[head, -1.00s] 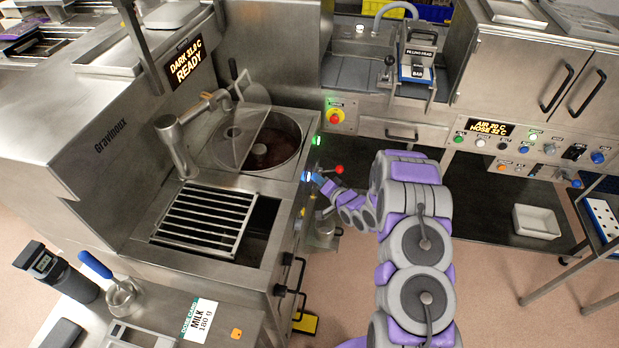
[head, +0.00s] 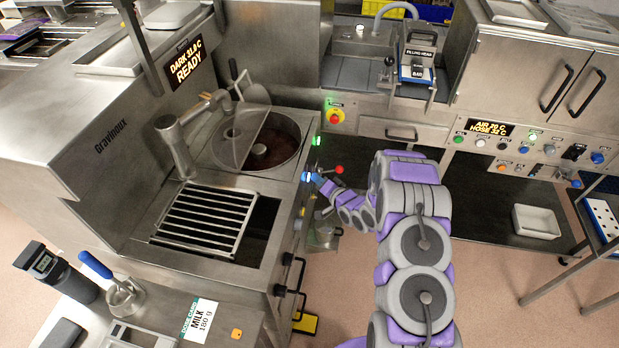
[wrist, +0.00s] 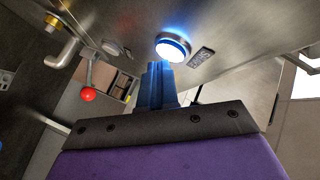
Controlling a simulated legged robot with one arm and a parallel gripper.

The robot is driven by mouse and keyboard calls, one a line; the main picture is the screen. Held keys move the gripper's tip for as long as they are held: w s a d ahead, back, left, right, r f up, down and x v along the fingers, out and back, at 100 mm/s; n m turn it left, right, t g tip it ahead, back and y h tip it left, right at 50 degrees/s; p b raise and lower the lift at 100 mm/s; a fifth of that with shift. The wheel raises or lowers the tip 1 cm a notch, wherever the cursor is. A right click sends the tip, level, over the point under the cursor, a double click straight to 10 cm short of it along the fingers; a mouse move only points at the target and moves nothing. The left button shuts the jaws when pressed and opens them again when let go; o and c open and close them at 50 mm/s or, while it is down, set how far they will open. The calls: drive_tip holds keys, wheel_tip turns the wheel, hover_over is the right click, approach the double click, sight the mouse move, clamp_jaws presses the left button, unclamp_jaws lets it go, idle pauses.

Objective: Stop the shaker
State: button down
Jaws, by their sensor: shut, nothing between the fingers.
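A round button (wrist: 173,47) glows white-blue inside a blue ring on the steel front panel in the wrist view. A small dark label (wrist: 200,57) sits beside it, too small to read surely. The lit blue button (head: 306,177) also shows in the head view, on the front of the tempering machine. My gripper (wrist: 157,72) is shut and empty, its blue fingertips just below the button in the wrist view. Whether they touch it I cannot tell. In the head view my gripper (head: 317,177) is at the panel, small and partly hidden by my arm.
A red ball-ended lever (wrist: 88,95) stands out left of my gripper in the wrist view. A green-lit button (head: 316,141) is on the same panel. A red stop button (head: 336,117) is behind. A steel grid (head: 204,219) lies on the machine's top.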

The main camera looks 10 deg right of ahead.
drive_tip(key=shift+a, duration=0.3)
drive_tip(key=shift+d+r+p, duration=0.1)
drive_tip(key=shift+d+p, duration=0.05)
drive_tip(key=shift+p, duration=0.15)
drive_tip(key=shift+s+d, duration=0.1)
drive_tip(key=shift+d, duration=0.1)
drive_tip(key=s+d+p, duration=0.1)
drive_tip(key=s+d, duration=0.1)
drive_tip(key=d, duration=0.3)
drive_tip(key=shift+d+p, duration=0.4)
idle(0.3)
drive_tip(key=shift+w, duration=0.1)
